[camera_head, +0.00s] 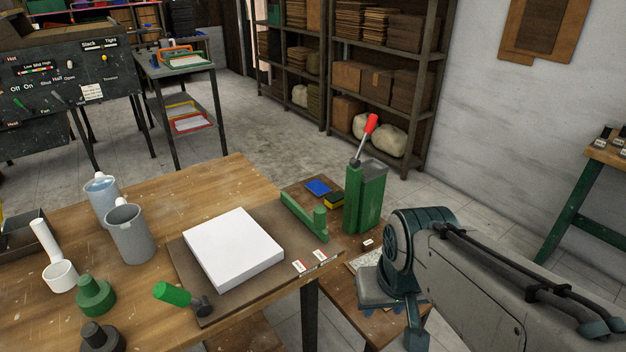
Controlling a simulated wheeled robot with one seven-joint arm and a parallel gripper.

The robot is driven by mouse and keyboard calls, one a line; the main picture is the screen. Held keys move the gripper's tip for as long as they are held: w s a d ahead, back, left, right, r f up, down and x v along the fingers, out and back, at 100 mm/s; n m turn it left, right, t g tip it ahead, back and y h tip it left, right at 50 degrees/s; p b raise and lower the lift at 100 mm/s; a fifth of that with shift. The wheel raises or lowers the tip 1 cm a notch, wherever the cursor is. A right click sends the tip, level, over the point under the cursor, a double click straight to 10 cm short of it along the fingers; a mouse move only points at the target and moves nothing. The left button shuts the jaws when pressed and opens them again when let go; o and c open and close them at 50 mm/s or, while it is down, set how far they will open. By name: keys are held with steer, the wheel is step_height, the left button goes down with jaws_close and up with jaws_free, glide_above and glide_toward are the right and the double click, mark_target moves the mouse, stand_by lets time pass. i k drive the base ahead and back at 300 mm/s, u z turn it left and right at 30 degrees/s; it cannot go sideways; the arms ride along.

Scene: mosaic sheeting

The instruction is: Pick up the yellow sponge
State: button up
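The yellow sponge (335,202) is a small block with a dark green side. It lies on the lower brown side table (310,188), beside a flat blue piece (318,187) and left of a tall green metal container. The green bracket on the workbench stands just in front of it and may hide part of it. My gripper (385,306) is at the lower right, over the near part of the same low table, to the right of and nearer than the sponge. It does not touch the sponge. Its fingers are too unclear to tell open from shut.
The green container (365,197) with a red-handled tool (369,127) stands close right of the sponge. The workbench (150,200) holds a white slab (233,250), a green bracket (308,216), jugs and a green-handled hammer (182,297). Shelves (428,100) stand behind; floor between is clear.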

mark_target(335, 200)
steer(key=z, duration=0.65)
steer(key=k, duration=0.85)
steer(key=z, duration=0.85)
steer(key=k, duration=0.35)
steer(key=z, duration=0.25)
steer(key=i, duration=1.55)
steer(key=u, duration=0.4)
steer(key=i, duration=1.65)
steer(key=u, duration=0.6)
steer(key=i, duration=1.95)
steer(key=u, duration=1.45)
steer(key=i, duration=1.1)
steer(key=u, duration=1.35)
steer(key=i, duration=0.55)
steer(key=u, duration=0.3)
